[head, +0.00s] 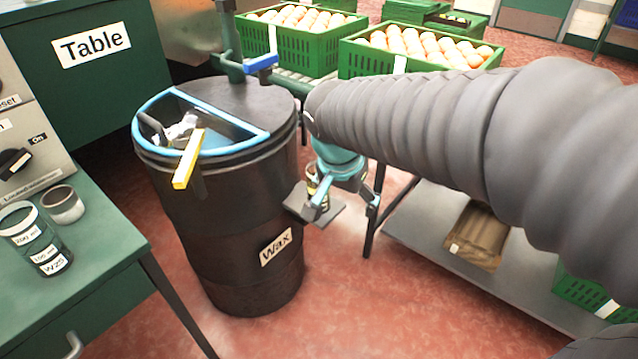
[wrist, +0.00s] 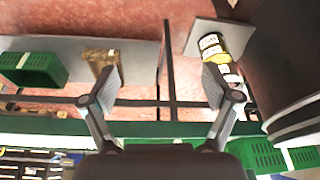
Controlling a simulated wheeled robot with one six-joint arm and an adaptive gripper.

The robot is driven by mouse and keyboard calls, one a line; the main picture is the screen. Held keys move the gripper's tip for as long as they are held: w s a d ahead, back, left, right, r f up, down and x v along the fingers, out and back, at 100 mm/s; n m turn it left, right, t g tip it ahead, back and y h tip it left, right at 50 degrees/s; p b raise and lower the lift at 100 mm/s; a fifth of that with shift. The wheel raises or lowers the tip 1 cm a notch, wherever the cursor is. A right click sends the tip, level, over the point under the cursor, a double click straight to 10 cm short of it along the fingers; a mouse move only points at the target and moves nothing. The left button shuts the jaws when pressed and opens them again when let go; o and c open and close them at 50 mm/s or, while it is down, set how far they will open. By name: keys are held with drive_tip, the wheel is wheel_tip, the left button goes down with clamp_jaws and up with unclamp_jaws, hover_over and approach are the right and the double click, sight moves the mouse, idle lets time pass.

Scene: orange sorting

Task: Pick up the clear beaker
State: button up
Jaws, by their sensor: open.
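A clear beaker with white labels and a yellowish content (wrist: 212,46) stands on a small grey plate (wrist: 197,35) beside the wax barrel. In the head view the beaker (head: 313,181) is partly hidden behind a finger of my gripper (head: 345,207). In the wrist view my gripper (wrist: 160,88) is open with nothing between its fingers. The beaker lies beyond the right finger in that view, outside the gap. Another clear beaker with labels (head: 38,243) stands on the green table at the left.
The black wax barrel (head: 215,215) has a blue rim and a yellow-handled tool on top. A small cup (head: 63,205) stands on the green table (head: 110,215). Green crates of oranges (head: 300,45) are behind. A grey low shelf (head: 430,235) holds a brown package (head: 478,237).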

drive_tip(key=w+a+f+m+h, duration=0.1)
drive_tip(key=w+a+f+m, duration=0.2)
drive_tip(key=a, duration=0.4)
drive_tip(key=w+a+f+m+h, duration=0.1)
drive_tip(key=w+a+f, duration=0.2)
drive_tip(key=a+f, duration=0.3)
drive_tip(key=w+d, duration=0.5)
drive_tip(key=w+d+r+p, duration=0.1)
drive_tip(key=w+d, duration=0.1)
drive_tip(key=w, duration=0.1)
drive_tip(key=shift+d, duration=0.35)
drive_tip(key=shift+f, duration=0.6)
drive_tip(key=c, duration=1.5)
drive_tip(key=shift+o, duration=0.2)
